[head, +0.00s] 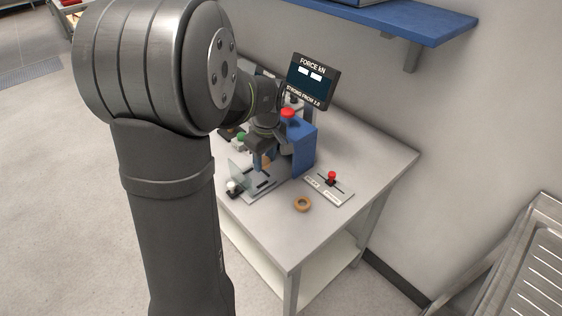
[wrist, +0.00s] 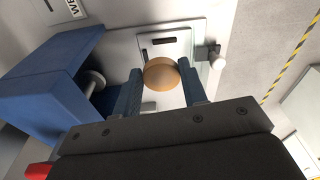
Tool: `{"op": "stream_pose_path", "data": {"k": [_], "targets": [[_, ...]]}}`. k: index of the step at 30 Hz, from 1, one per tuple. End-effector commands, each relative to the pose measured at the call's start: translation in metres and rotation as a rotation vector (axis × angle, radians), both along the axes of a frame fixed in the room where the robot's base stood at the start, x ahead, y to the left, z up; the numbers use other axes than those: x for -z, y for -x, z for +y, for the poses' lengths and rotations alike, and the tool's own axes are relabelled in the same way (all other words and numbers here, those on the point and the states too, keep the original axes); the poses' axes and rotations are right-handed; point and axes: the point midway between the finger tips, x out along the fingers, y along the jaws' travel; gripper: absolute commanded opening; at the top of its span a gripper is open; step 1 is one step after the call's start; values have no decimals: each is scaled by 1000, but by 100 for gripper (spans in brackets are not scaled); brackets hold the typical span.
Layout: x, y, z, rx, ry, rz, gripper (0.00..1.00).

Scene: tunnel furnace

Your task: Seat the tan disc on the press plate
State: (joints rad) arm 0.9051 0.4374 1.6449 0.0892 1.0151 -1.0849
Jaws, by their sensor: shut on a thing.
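The tan disc (wrist: 160,74) is pinched between the two blue fingers of my gripper (wrist: 159,69) in the wrist view. In the head view the tan disc (head: 267,165) shows small and partly hidden beside the fingers of my gripper (head: 262,163). The gripper is in front of the blue press (head: 304,150), which also stands at the left in the wrist view (wrist: 60,75). The press plate (head: 262,185) lies below the gripper, with dark slots in it; it also shows beyond the disc (wrist: 178,50). I cannot tell whether the disc touches the plate.
A clear guard (head: 238,172) stands beside the plate, with a white knob (head: 233,186). A red-knobbed lever (head: 331,178) sits right of the press. A force display (head: 313,80) stands behind.

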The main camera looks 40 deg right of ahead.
Motion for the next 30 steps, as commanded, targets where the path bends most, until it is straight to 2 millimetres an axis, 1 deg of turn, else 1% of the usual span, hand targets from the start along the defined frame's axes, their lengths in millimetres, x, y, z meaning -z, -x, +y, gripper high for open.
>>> {"op": "stream_pose_path", "data": {"k": [1, 3, 7, 14, 22, 30], "targets": [[4, -11, 3, 31, 0, -11, 13], [8, -21, 6, 78, -1, -27, 13], [13, -32, 9, 126, -1, -42, 13], [24, -33, 10, 136, -2, -44, 13], [45, -33, 9, 135, -1, -45, 13], [49, -33, 9, 134, -1, -45, 13]]}}
